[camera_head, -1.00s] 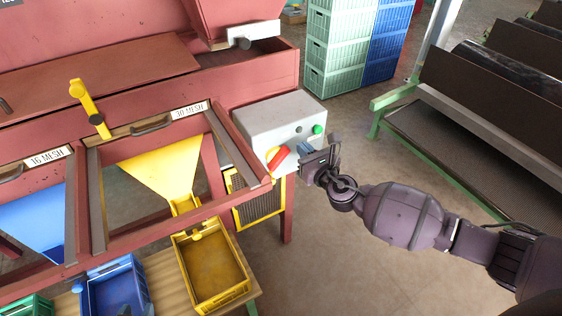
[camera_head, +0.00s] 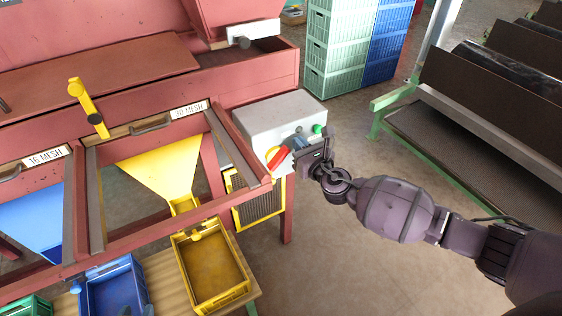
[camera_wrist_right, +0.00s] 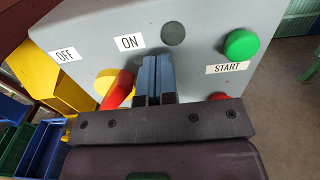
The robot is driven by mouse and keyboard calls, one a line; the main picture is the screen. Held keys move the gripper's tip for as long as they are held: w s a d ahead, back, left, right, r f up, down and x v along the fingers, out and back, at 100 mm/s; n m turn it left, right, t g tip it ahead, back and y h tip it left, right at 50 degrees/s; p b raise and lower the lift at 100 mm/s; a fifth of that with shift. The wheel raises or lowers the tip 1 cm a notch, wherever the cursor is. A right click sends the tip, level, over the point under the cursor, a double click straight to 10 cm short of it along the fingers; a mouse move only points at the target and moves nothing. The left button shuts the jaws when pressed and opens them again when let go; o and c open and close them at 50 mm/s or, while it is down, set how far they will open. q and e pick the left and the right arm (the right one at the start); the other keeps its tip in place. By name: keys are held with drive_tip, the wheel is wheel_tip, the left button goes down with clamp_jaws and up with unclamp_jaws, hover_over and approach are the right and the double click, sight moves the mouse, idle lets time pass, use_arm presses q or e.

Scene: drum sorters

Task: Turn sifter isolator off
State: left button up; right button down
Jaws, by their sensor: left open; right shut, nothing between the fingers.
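The sifter isolator is a red handle (camera_head: 277,158) on a yellow disc, on the front of a grey control box (camera_head: 270,115). In the right wrist view the red handle (camera_wrist_right: 118,90) slants up to the right, its upper end toward the ON label (camera_wrist_right: 129,42). The OFF label (camera_wrist_right: 65,55) is further left. My right gripper (camera_head: 297,143) is shut and empty, its blue fingertips (camera_wrist_right: 157,75) close together just right of the handle. Whether they touch it I cannot tell.
A green START button (camera_wrist_right: 241,44) is on the box to the right of the fingers. The red sifter frame (camera_head: 255,195) stands left of the box. A yellow bin (camera_head: 212,305) is below. Stacked green crates (camera_head: 330,70) stand behind; open floor lies in front.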

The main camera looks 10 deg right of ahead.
drive_tip(key=shift+w+a, duration=0.15)
drive_tip(key=shift+w, duration=0.25)
drive_tip(key=shift+s, duration=0.1)
drive_tip(key=shift+s+d, duration=0.3)
drive_tip(key=shift+s, duration=0.35)
drive_tip(key=shift+a, duration=0.15)
